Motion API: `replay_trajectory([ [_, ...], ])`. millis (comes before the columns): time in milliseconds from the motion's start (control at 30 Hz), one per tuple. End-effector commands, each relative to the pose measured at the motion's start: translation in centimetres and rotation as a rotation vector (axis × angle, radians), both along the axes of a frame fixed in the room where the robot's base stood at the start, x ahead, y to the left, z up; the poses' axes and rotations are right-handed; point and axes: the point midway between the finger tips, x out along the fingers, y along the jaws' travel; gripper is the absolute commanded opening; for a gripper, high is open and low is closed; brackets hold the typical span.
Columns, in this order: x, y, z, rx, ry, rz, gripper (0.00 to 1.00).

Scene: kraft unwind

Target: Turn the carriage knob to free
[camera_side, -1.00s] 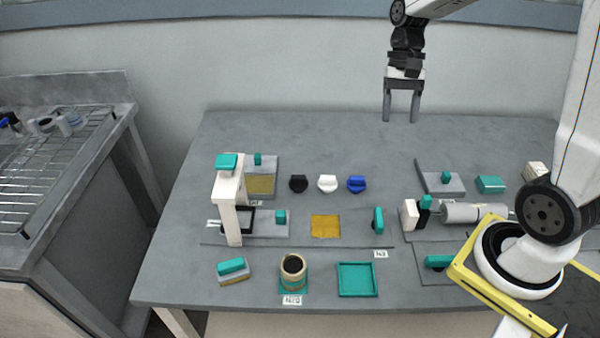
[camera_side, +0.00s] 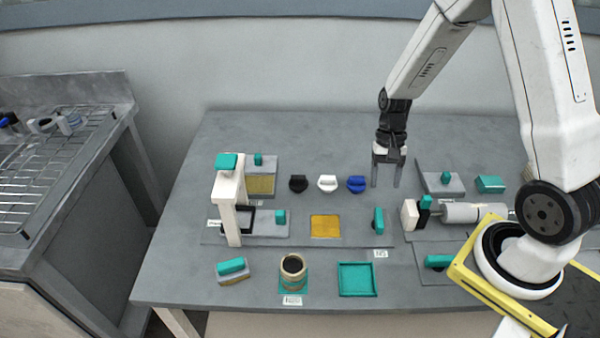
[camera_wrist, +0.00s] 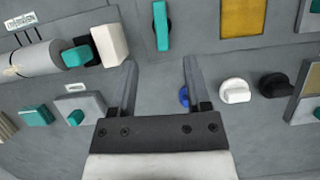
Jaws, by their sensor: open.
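Three knobs stand in a row on the table: black (camera_side: 298,184), white (camera_side: 327,184) and blue (camera_side: 356,184). A teal upright handle (camera_side: 378,220) stands nearer the front, beside the amber square; it also shows in the wrist view (camera_wrist: 161,25). No readable label tells me which one is the carriage knob. My gripper (camera_side: 385,182) is open and empty, just right of the blue knob and behind the teal handle. In the wrist view its fingers (camera_wrist: 160,65) point toward the teal handle, and the right finger partly hides the blue knob (camera_wrist: 184,97).
A white post with a teal top (camera_side: 228,195) stands at the left. A grey roller (camera_side: 470,213) with white and teal blocks lies at the right. An amber square (camera_side: 325,226), a teal tray (camera_side: 341,280) and a round cup (camera_side: 293,270) are toward the front.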

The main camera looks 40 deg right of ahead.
Motion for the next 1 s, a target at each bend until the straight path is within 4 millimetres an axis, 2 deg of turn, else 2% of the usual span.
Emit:
replay_trajectory([
  [100,0.0,0.0,-1.7,0.001,0.003,-0.001,0.62],
  [200,0.0,0.0,-2.3,0.000,0.000,-0.001,0.62],
  [667,-0.2,0.3,-3.4,0.001,0.001,0.000,0.62],
  [1000,-1.2,1.3,-6.8,0.002,0.002,0.001,0.62],
])
